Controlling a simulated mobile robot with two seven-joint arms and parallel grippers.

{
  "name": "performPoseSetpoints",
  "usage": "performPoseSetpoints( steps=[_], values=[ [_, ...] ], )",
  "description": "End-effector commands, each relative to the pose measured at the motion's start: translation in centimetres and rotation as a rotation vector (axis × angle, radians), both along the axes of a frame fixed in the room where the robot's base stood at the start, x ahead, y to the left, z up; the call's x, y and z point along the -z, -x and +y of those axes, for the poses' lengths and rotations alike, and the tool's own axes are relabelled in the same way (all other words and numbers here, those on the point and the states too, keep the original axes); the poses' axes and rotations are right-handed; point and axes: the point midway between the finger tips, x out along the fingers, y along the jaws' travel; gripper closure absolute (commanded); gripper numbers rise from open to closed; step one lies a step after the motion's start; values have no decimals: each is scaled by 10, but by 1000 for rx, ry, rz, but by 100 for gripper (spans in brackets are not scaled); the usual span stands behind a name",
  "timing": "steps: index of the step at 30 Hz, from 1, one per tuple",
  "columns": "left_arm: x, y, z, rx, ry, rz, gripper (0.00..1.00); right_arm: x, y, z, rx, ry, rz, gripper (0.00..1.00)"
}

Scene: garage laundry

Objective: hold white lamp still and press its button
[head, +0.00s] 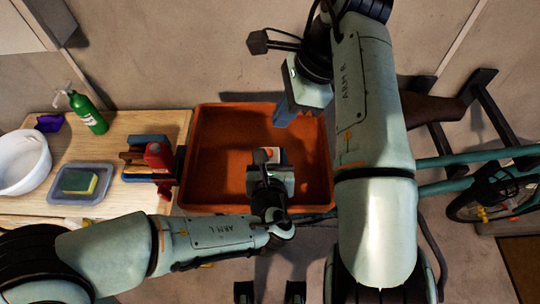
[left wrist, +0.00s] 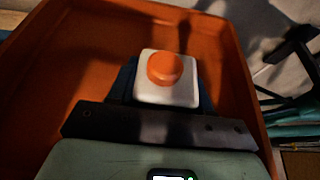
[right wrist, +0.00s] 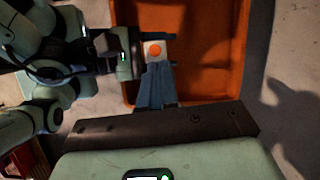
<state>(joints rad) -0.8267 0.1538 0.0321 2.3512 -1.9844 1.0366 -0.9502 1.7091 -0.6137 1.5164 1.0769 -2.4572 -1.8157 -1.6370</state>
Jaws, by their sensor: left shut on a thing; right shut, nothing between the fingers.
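The white lamp (head: 281,154) is a small white block with a round orange button on its face. My left gripper (head: 268,158) is shut on it and holds it over the orange bin. In the left wrist view the lamp (left wrist: 148,93) has its orange button (left wrist: 165,68) facing the camera. My right gripper (head: 281,121) is shut and empty, apart from the lamp and behind it in the head view. In the right wrist view its blue fingertips (right wrist: 155,68) appear just below the lamp (right wrist: 147,46) and its button (right wrist: 155,51).
The orange bin (head: 220,140) lies beneath both grippers. A wooden table (head: 115,130) on the left bears a white bowl (head: 22,160), a tray with a sponge (head: 80,184), a green spray bottle (head: 88,112) and a red-topped tool (head: 157,158). A bicycle (head: 490,195) stands at right.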

Motion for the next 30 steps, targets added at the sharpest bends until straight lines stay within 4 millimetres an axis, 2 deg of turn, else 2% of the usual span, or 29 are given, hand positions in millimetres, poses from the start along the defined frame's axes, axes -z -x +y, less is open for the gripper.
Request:
performPoseSetpoints(
  steps=[3, 8, 15, 21, 26, 30],
  values=[
    [0, 0, 0, 0, 0, -1, 86, -2, 4, 17, 30, -35, -95, 100],
    [0, 0, 0, 0, 0, -1, 86, -8, 7, 29, 104, -99, -244, 100],
    [0, 0, 0, 0, 0, -1, 86, -19, 14, 28, 212, -192, -415, 100],
    [0, 0, 0, 0, 0, -1, 86, -23, 16, 24, 255, -226, -473, 100],
    [0, 0, 0, 0, 0, -1, 86, -14, 16, 23, 263, -232, -478, 100],
    [0, 0, 0, 0, 0, -1, 86, 4, 16, 23, 263, -230, -476, 100]
  ],
)
